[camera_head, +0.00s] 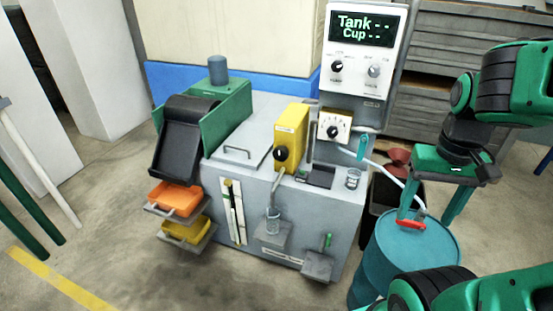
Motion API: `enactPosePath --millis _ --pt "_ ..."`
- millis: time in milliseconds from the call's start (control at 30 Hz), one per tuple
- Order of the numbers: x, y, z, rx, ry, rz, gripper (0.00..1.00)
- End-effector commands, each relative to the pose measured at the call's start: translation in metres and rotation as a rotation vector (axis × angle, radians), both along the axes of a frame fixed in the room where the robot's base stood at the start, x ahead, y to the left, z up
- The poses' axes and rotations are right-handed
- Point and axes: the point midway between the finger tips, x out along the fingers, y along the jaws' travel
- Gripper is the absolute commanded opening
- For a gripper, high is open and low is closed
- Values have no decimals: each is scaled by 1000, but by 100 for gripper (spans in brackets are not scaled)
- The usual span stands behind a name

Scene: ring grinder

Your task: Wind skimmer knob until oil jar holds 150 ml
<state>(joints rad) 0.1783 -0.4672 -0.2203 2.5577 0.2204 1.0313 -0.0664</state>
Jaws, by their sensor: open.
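A yellow box (291,133) with a black knob (283,153) stands on the grey tank (235,177); I take this as the skimmer knob. A spout runs down from it to a small clear jar (272,228) on a front shelf, likely the oil jar; its level is too small to read. A second clear cup (353,178) stands on the tank's right. The display (363,27) reads "Tank --" and "Cup --". My gripper (429,214) is open, fingers pointing down over the blue drum (400,262), well right of the knob.
A white dial box (336,127) with a black pointer is right of the yellow box. Orange (176,198) and yellow (187,230) trays jut out at left. The front floor is clear.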

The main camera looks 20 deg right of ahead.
Motion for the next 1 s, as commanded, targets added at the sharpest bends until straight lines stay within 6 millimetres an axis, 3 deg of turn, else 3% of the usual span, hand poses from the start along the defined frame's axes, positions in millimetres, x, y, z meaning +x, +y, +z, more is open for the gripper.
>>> enactPosePath --millis 100,500,767,1000 --pt "25 -18 -11 -41 44 110 65" --pt "128 -36 -62 -290 223 619 65" --pt "197 -27 -93 -502 376 990 65" --pt "260 0 -116 -733 548 1350 65"
